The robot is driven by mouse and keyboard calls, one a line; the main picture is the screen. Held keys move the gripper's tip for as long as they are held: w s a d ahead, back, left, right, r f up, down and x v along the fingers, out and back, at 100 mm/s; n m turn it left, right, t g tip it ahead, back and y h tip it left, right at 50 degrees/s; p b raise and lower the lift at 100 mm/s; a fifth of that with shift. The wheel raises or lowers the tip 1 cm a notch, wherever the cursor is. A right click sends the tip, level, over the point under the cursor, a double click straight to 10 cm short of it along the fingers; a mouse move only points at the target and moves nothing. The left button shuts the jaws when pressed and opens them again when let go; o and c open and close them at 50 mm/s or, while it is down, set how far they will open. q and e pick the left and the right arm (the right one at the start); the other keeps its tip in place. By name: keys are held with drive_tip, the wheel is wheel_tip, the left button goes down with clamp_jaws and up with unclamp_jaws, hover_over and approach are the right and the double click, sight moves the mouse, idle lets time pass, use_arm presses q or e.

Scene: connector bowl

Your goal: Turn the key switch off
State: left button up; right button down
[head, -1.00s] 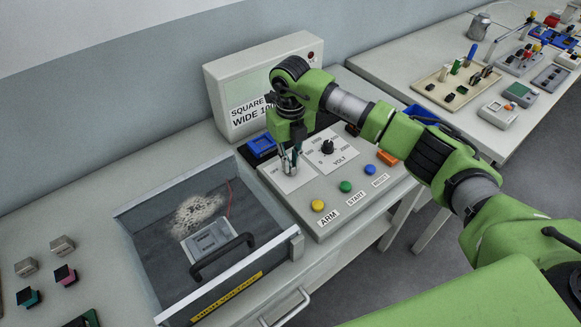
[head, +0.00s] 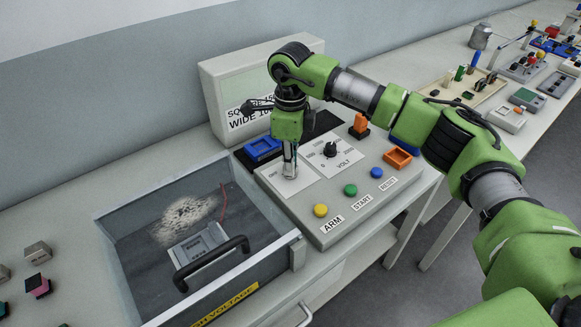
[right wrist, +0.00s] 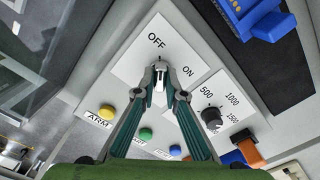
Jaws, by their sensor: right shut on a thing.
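The key switch (right wrist: 160,80) sits on a white plate (right wrist: 130,60) marked OFF and ON, seen in the right wrist view. My right gripper (right wrist: 160,72) points down at it and is shut on the key, one finger on each side. In the head view the right gripper (head: 290,174) stands over the left part of the grey control panel (head: 310,222). The fingers hide the key there, and its exact angle is hard to read. My left gripper is not in view.
A voltage knob (head: 331,149) is right of the key. Yellow (head: 320,210), green (head: 351,190) and blue (head: 376,172) buttons line the panel's front. A lidded test box with a black handle (head: 210,262) stands left.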

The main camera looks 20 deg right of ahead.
drive_tip(key=shift+n+b, duration=0.3)
drive_tip(key=shift+n, duration=0.2)
drive_tip(key=shift+r, duration=0.1)
drive_tip(key=c, duration=2.1)
unclamp_jaws()
wheel_tip(320, 180, up, 12)
drive_tip(key=shift+f, duration=0.1)
